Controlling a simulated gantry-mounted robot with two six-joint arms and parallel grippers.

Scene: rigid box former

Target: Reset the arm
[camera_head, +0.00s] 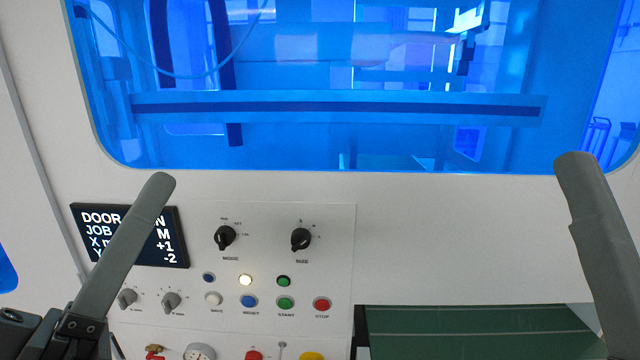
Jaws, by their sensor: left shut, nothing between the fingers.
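My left gripper (158,184) reaches up from the lower left, its grey fingers together with nothing between them. It stands in front of the control panel (330,232) and covers part of the dark display (178,222). On the display I can read parts of "DOOR", "JOB", "+1" and "-2". My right gripper (576,166) reaches up at the right edge, in front of the white machine front. Only one grey finger shape shows there, so I cannot tell whether it is open. I see nothing held in it.
The panel has black MODE (225,237) and SIZE (301,239) knobs and several buttons, including a red STOP button (322,305). A blue-tinted window (330,140) fills the top. A dark green surface (470,330) shows in an opening at the lower right.

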